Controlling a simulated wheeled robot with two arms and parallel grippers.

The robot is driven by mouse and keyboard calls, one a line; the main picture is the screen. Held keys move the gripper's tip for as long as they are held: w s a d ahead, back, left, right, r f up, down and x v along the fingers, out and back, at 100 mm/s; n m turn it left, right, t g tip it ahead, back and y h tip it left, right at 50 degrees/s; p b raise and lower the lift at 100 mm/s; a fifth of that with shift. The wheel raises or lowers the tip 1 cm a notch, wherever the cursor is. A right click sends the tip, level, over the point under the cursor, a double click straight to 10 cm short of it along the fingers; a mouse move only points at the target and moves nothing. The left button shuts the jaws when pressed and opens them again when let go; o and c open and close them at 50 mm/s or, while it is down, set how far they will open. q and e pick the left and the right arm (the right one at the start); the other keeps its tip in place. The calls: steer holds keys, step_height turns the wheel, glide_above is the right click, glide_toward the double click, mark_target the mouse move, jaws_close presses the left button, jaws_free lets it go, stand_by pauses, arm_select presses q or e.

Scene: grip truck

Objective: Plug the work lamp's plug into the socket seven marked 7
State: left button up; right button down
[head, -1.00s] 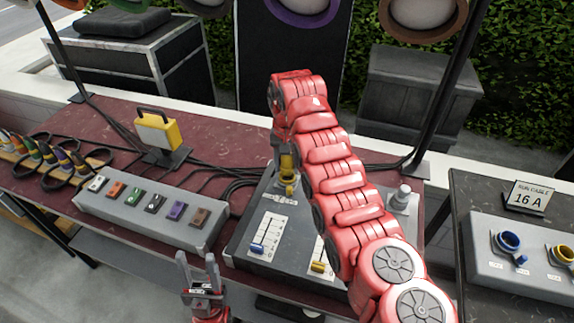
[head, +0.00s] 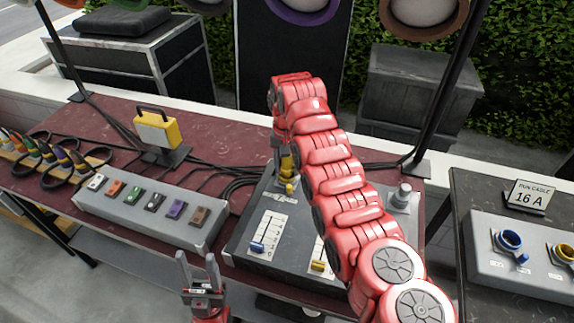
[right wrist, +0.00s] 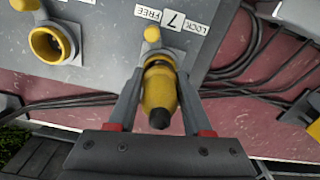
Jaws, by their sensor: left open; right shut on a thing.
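My right gripper (right wrist: 160,76) is shut on a yellow plug (right wrist: 160,92) with a dark end. The plug is over the yellow socket beside the label marked 7 (right wrist: 172,19); the plug hides the socket, and I cannot tell how deep it sits. A yellow knob (right wrist: 152,35) lies between plug and label. In the head view the yellow parts (head: 287,172) show at the grey box, partly behind my right arm. The yellow work lamp (head: 158,131) stands on the dark red table. My left gripper (head: 198,260) is open and empty at the table's front edge.
Another yellow socket (right wrist: 50,43) is on the box. A grey strip with several coloured switches (head: 150,208) lies left of the box, with several coloured plugs (head: 45,152) further left. Black cables (head: 238,180) run across the table. A 16 A sign (head: 530,196) stands at right.

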steer(key=shift+s+f, duration=0.1)
steer(key=shift+f, duration=0.25)
